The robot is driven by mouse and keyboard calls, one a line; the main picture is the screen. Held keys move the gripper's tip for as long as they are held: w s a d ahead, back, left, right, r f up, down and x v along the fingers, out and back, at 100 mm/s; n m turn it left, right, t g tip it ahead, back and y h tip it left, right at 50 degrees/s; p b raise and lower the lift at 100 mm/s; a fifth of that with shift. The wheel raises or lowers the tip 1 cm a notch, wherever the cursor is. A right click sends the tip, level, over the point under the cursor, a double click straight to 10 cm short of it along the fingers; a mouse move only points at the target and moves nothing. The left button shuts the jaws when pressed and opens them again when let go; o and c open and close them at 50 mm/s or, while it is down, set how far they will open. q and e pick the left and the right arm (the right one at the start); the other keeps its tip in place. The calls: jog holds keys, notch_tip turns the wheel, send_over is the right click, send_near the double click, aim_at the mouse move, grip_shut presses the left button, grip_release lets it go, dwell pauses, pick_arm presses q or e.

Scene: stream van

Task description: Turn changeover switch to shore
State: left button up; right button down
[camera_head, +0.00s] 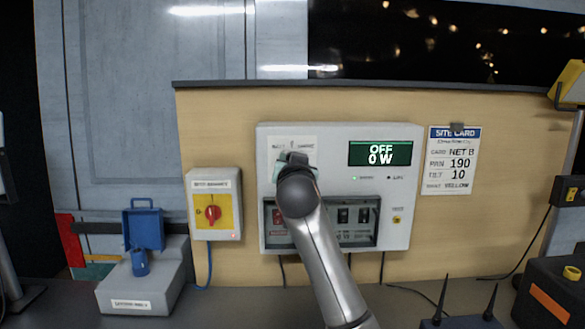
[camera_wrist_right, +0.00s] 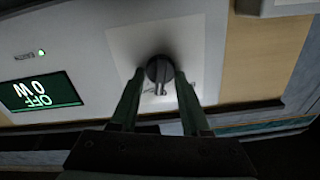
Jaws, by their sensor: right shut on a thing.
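The changeover switch is a round dark knob (camera_wrist_right: 158,68) on a pale square plate (camera_wrist_right: 118,42) in the right wrist view, which shows the panel upside down. The same plate (camera_head: 308,143) is at the upper left of the white power panel (camera_head: 335,134) in the head view, where my gripper and arm hide most of the knob. My right gripper (camera_head: 290,160) is at the knob, its fingers either side of it and shut on it; the fingertips also show in the wrist view (camera_wrist_right: 160,74). The knob's pointer direction is unclear. My left gripper is out of view.
The panel display (camera_head: 380,153) reads OFF, 0 W. A green light is lit below it. A site card (camera_head: 451,160) hangs at right.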

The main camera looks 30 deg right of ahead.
jog(key=m, duration=0.6)
jog(key=shift+d, duration=0.1)
jog(key=shift+s+m, duration=0.1)
jog(key=shift+m, duration=0.2)
dwell(0.3)
jog(key=shift+c, duration=1.8)
grip_release()
jog(key=b+v, duration=0.1)
jog(key=v, duration=1.1)
jog(key=shift+s+b, duration=0.3)
jog(key=shift+b, duration=0.05)
